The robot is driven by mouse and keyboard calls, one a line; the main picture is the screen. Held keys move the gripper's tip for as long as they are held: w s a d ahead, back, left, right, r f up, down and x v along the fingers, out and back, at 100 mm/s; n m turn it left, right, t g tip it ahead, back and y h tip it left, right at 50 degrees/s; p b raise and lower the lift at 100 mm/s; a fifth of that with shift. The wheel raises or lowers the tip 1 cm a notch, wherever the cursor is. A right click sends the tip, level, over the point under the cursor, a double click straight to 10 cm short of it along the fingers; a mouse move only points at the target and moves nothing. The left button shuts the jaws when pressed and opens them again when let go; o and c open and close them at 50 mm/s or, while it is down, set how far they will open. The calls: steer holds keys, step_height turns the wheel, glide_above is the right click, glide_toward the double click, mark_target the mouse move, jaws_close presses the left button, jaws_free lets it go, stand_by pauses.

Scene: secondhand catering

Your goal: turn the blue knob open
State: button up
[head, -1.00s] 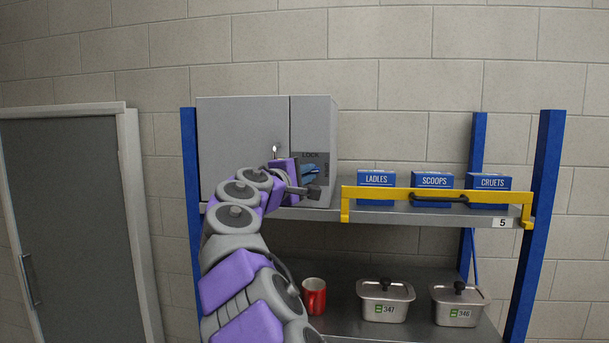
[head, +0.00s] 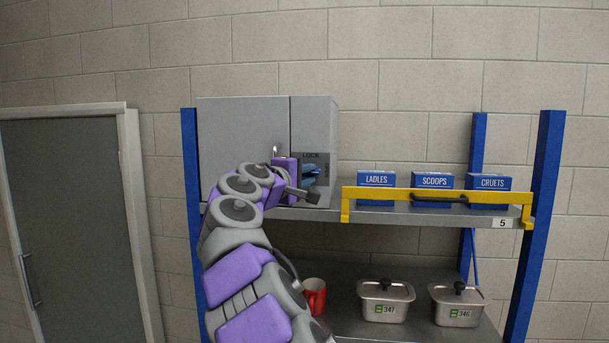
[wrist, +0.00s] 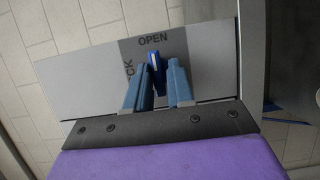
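The blue knob (wrist: 154,58) shows in the wrist view on a dark grey plate on the cabinet front. The word OPEN is just above it and LOCK is to its left, partly covered by a finger. The visible part of the knob points roughly up toward OPEN; its lower part is hard to make out. My gripper (wrist: 160,80) is open, with its blue-grey fingers apart on either side of the knob; contact cannot be told. In the head view my gripper (head: 308,174) is at the plate on the cabinet's right section, and the knob cannot be told from the fingers.
The grey cabinet (head: 240,135) stands on the upper shelf of a blue-post rack. Right of it are a yellow bar (head: 400,194) and blue boxes labelled LADLES (head: 376,180), SCOOPS and CRUETS. Below are a red mug (head: 316,298), partly behind my arm, and two lidded steel pans (head: 385,302).

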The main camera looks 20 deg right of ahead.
steer(key=shift+o, duration=1.2)
steer(key=b+v, duration=0.3)
steer(key=v, duration=1.4)
steer(key=shift+a+f, duration=0.1)
